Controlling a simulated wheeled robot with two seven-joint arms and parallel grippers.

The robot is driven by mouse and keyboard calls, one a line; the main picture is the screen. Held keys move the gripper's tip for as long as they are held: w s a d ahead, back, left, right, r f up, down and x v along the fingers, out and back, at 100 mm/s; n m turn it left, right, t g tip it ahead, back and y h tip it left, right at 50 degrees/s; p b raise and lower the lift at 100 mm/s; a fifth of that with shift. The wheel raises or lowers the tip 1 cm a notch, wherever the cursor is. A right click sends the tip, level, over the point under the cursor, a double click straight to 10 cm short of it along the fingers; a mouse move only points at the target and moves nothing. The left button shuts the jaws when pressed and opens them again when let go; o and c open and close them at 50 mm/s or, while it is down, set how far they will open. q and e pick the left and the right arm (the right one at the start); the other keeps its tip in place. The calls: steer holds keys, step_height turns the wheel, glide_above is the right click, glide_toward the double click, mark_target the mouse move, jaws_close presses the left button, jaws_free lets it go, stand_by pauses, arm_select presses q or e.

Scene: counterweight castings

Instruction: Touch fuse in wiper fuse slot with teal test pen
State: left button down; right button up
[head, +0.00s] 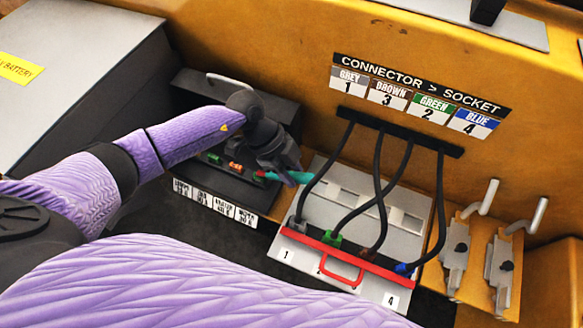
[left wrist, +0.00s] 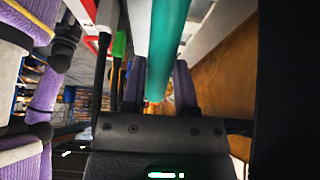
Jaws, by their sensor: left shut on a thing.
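My left gripper (head: 283,168) is shut on the teal test pen (head: 302,177), at the right end of the fuse box (head: 230,106). In the left wrist view the teal pen (left wrist: 165,45) runs between the two fingers (left wrist: 158,88). In the head view the pen lies almost level, with its left end close to the rightmost fuse (head: 258,175). I cannot tell whether they touch. An orange fuse (head: 235,167) and a green fuse (head: 213,158) sit further left. The slot labels (head: 213,203) below are too small to read surely. My right gripper is not in view.
A grey socket panel (head: 345,185) with a red handle (head: 342,272) and several black cables stands right of the gripper. Two metal latches (head: 455,258) are further right. A grey battery box (head: 75,80) fills the upper left. The yellow wall (head: 270,45) closes the back.

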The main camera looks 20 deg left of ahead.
arm_select(q)
steer(key=shift+f, duration=0.15)
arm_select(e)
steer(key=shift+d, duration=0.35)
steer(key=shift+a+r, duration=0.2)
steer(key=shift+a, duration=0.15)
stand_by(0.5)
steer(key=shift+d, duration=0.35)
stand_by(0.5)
arm_select(q)
step_height(320, 180, up, 4)
steer(key=p, duration=0.4)
steer(key=shift+f, duration=0.25)
step_height(320, 180, up, 3)
steer(key=p, duration=0.3)
steer(key=shift+f+p, duration=0.2)
steer(key=shift+p, duration=0.15)
steer(key=shift+f, duration=0.1)
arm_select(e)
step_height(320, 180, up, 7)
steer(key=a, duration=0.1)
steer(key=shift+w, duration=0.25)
